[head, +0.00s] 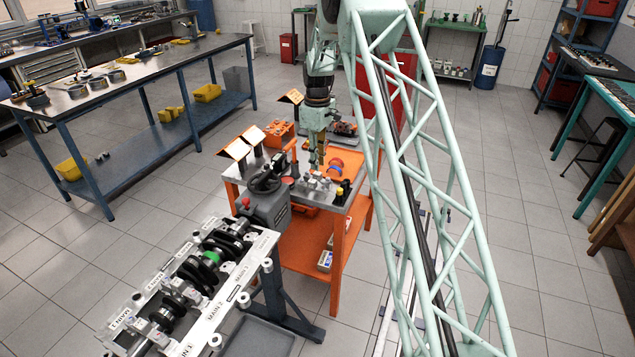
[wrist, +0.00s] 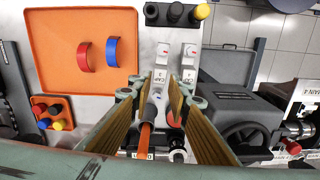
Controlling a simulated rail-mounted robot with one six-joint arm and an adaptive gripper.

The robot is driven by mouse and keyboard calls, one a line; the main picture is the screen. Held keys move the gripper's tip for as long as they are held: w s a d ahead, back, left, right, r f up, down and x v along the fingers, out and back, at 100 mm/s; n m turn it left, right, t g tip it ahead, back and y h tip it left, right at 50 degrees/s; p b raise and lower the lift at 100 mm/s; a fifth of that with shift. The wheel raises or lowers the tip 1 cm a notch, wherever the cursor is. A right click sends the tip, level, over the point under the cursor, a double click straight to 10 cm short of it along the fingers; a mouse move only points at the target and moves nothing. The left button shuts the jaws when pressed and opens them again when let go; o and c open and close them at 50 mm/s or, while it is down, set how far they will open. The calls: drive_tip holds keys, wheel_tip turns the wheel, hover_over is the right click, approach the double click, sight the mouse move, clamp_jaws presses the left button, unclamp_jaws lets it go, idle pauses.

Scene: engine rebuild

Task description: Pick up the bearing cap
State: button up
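Small grey-white bearing caps stand on the steel cart top (head: 230,173). In the wrist view one labelled cap (wrist: 161,58) and another beside it (wrist: 190,57) sit just past my fingertips. A further grey piece (wrist: 157,97) shows between my fingers, partly hidden by them. In the head view the caps are a small cluster (head: 318,183) near the cart's front. My gripper (wrist: 160,98) points down over the caps with its two gold-padded fingers spread apart and nothing visibly held. In the head view my gripper (head: 317,164) hangs above the cart just behind the cluster.
An orange tray (wrist: 60,75) with red (wrist: 84,57) and blue (wrist: 112,51) half rings lies left of the caps. A grey machine with a handwheel (wrist: 245,137) stands close on the right. The crankshaft block (head: 235,280) is in front. Black and yellow cylinders (wrist: 202,12) stand beyond the caps.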

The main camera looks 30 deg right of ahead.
sight(317, 173)
drive_tip(key=shift+f, duration=0.35)
drive_tip(key=shift+f, duration=0.1)
drive_tip(key=shift+f+b, duration=0.35)
drive_tip(key=shift+f, duration=2.15)
drive_tip(key=c, duration=0.5)
drive_tip(key=shift+c, duration=0.3)
drive_tip(key=shift+r, duration=0.2)
drive_tip(key=shift+r+p, duration=0.55)
drive_tip(key=shift+r, duration=4.3)
drive_tip(key=shift+a, duration=0.1)
